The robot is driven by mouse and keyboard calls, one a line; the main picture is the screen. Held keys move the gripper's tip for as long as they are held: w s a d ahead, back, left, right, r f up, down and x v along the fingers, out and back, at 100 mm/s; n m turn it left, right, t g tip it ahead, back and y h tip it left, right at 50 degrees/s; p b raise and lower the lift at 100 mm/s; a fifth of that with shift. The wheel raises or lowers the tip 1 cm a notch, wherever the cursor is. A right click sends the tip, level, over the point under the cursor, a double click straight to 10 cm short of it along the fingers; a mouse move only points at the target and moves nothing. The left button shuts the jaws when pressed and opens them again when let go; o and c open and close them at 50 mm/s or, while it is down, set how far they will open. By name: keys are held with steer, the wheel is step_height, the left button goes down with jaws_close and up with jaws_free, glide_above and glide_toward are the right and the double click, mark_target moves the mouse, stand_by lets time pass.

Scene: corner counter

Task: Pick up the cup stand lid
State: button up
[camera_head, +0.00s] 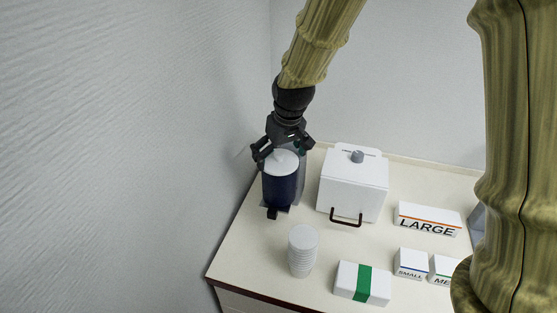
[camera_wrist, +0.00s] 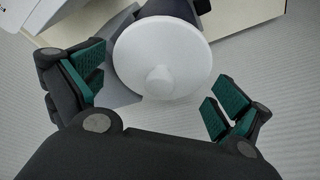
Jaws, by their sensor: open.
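The cup stand lid (camera_head: 282,162) is a round white lid with a small raised knob, on top of a dark blue cylindrical stand (camera_head: 280,188) at the back left of the counter. In the wrist view the lid (camera_wrist: 150,50) fills the upper middle, with its knob pointing toward my gripper. My gripper (camera_head: 282,149) is just above and behind the lid, open and empty. In the wrist view its green-padded fingers are spread to the left and right of the lid's lower edge. Whether either finger touches the lid cannot be told.
A white lidded box (camera_head: 352,188) with a dark handle stands close to the right. A stack of white cups (camera_head: 302,252) and a green-banded white box (camera_head: 362,284) are nearer the front. Boxes marked LARGE (camera_head: 428,219) and SMALL (camera_head: 410,263) stand further right. The wall is close on the left.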

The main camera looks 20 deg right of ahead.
steer(key=shift+s, duration=0.1)
steer(key=shift+w+f, duration=0.1)
steer(key=shift+w, duration=0.1)
steer(key=shift+c, duration=1.2)
steer(key=shift+w, duration=0.1)
steer(key=c, duration=0.3)
steer(key=shift+s, duration=0.3)
steer(key=c, duration=0.5)
steer(key=shift+c, duration=0.3)
